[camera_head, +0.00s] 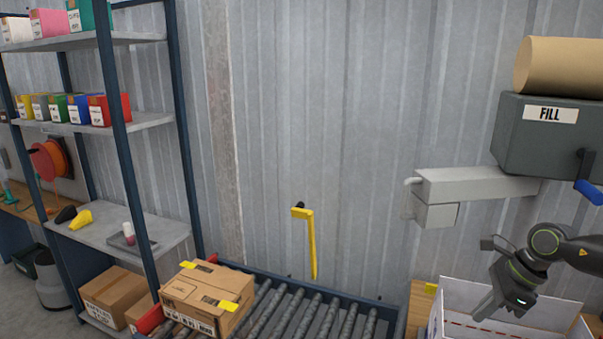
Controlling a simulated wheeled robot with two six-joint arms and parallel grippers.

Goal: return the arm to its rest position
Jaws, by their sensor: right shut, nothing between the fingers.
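My right arm comes in from the right edge, and its gripper (484,313) points down and to the left, over an open white box (470,289) at the lower right. The gripper is shut and I see nothing held in it. The inside of the box is mostly hidden, and its lower part is cut off by the picture's edge. My left gripper is not in view.
A roller conveyor (300,310) with a taped carton (208,296) on it runs along the bottom. A grey FILL machine (545,135) overhangs the right arm. A shelf rack (120,125) stands at the left.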

